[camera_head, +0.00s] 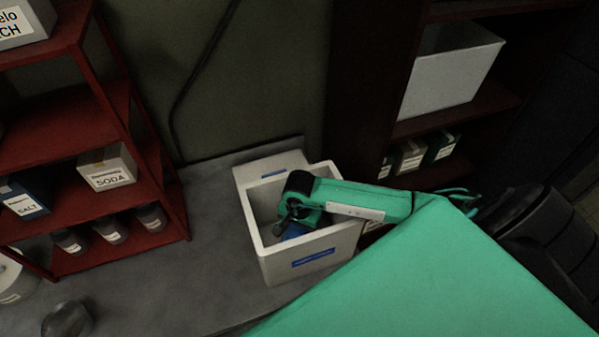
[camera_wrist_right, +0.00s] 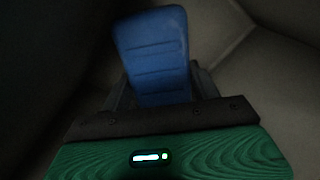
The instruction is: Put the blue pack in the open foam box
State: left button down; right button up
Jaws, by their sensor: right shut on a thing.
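The open foam box (camera_head: 310,262) is white with a blue label and stands on the grey counter. My right gripper (camera_head: 290,228) reaches down into its opening from the right. The blue pack (camera_head: 296,232) shows below the gripper inside the box, partly hidden by the gripper and the box wall. In the right wrist view the blue pack (camera_wrist_right: 155,55) sticks out from between the jaws, with pale box walls around it. The right gripper is shut on it. Whether the pack touches the box floor I cannot tell. My left gripper is not in view.
A white lid-like piece (camera_head: 268,167) stands behind the box. A red shelf (camera_head: 60,160) with boxes and jars is at the left. A dark shelf with a white bin (camera_head: 447,75) is at the right. The grey counter (camera_head: 205,270) left of the box is mostly clear.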

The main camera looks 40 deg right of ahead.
jog(key=shift+f, duration=0.7)
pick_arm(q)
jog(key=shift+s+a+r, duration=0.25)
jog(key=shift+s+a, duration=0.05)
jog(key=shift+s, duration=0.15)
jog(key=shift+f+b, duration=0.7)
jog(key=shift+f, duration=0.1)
pick_arm(e)
jog(key=shift+f, duration=0.7)
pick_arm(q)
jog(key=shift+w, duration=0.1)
pick_arm(e)
jog(key=shift+r, duration=0.1)
jog(key=o, duration=1.2)
jog(key=shift+c, duration=0.2)
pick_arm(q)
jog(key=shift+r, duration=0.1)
